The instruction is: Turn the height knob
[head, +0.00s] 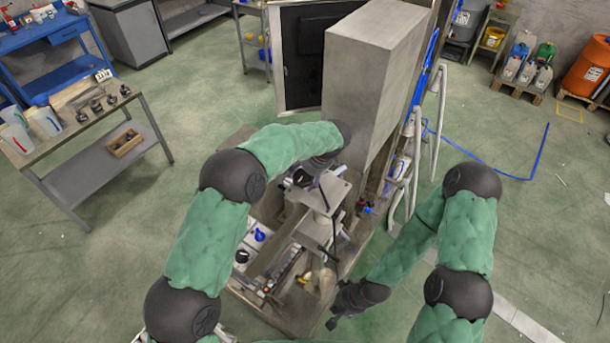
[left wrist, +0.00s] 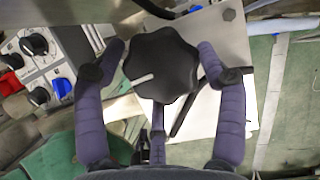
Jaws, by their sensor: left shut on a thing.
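The height knob (left wrist: 160,66) is a black lobed knob with a white pointer line, seen face-on in the left wrist view. The line points to the left and slightly down. My left gripper (left wrist: 161,52) is shut on it, with purple-grey fingers at its left and right sides and another finger below. In the head view my left gripper (head: 308,174) is at the machine's upper plate, and my arm and wrist largely hide the knob. My right gripper (head: 345,306) hangs low in front of the machine, apart from it; its finger opening is unclear.
A tall grey machine column (head: 365,75) stands just behind the left gripper. Smaller black dials (left wrist: 35,43) with red and blue parts lie to the left in the left wrist view. A side table (head: 75,132) with jugs is at the left. The floor at right is mostly clear.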

